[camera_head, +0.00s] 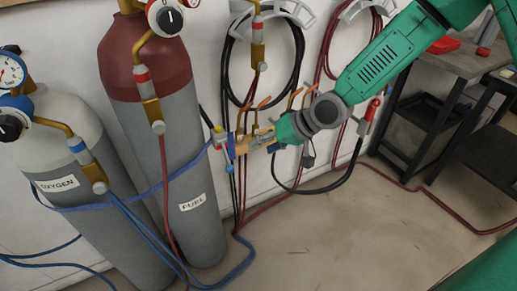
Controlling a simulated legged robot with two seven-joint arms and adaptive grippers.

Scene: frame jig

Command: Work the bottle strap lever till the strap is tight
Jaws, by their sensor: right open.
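A blue strap (184,168) runs across the oxygen bottle (75,165) and the fuel bottle (185,130) and rises to the right, toward a small fitting (219,136) at the wall. The fitting may carry the strap lever, but it is too small to tell. My right gripper (268,141) reaches in from the upper right, in front of brass pipework, just right of this fitting. It is open; its fingertips blend with the brass parts. I cannot tell whether it touches anything. My left gripper is not in view.
Copper-coloured valve handles (264,103) stand close around my right gripper. A black hose coil (291,60) hangs on the wall. Blue hoses (150,238) and red hoses lie low near the bottles. A dark shelf cart (425,110) stands right. The middle floor is clear.

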